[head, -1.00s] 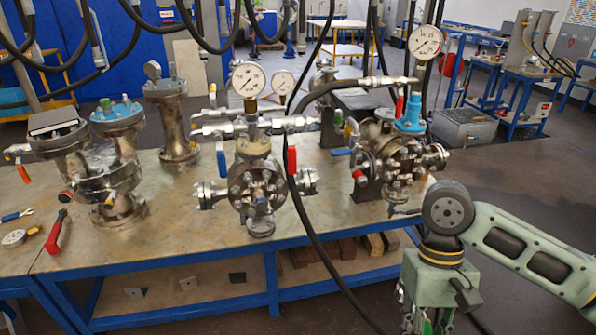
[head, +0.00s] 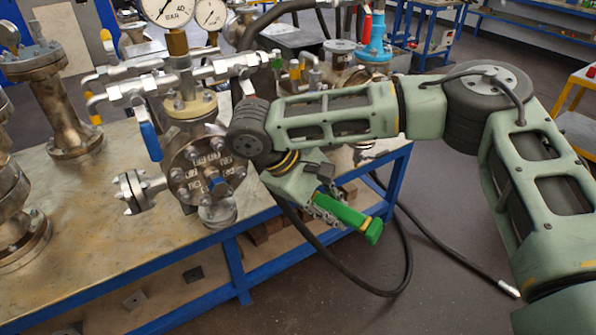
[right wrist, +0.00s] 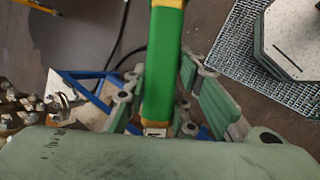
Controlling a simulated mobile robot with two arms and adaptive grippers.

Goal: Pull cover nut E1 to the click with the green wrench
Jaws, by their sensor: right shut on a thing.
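The green wrench (head: 350,215) is held in my right gripper (head: 322,206), out in front of the bench edge. Its green end points down and right. In the right wrist view the wrench (right wrist: 163,70) runs upright between the fingers of my right gripper (right wrist: 160,100), which are shut on it. A flanged vessel cover (head: 208,172) with a ring of nuts and small labels faces me, left of my gripper and apart from it. The labels are too small for me to pick out nut E1. The wrench's working end is hidden. My left gripper is out of view.
A flanged side stub (head: 138,190) sticks out left. Another vessel (head: 372,45) stands behind my right arm. A black hose (head: 350,280) loops below the bench's blue edge.

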